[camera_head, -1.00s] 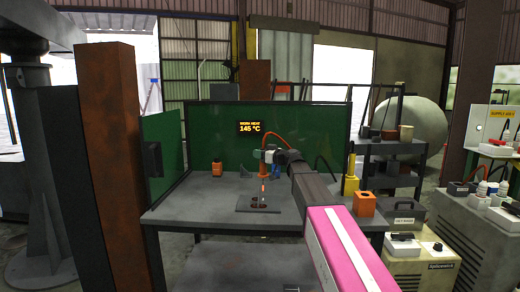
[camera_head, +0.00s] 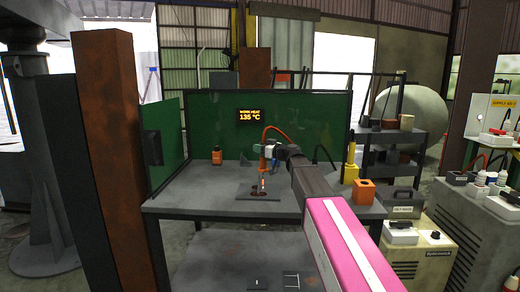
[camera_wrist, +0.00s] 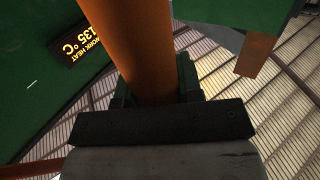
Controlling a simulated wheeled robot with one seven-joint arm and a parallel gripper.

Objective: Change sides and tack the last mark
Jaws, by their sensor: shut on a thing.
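My gripper (camera_head: 267,152) is at the end of my arm over the welding table (camera_head: 190,195). It is shut on an orange welding torch (camera_head: 263,170), whose orange cable arches up from it. The torch's tip points down at the dark work part (camera_head: 258,190) on a flat plate (camera_head: 243,195). I cannot tell whether the tip touches the part. In the wrist view the torch's orange body (camera_wrist: 142,45) fills the middle, between the dark jaws. The marks on the part are too small to make out. The work heat display (camera_head: 251,115) reads 135 °C.
Green screens (camera_head: 215,140) stand behind and left of the table. A small orange bottle (camera_head: 217,158) stands at the back. An orange block (camera_head: 364,191) and a yellow cylinder (camera_head: 350,170) stand at the right. A rusty post (camera_head: 115,150) rises at the near left.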

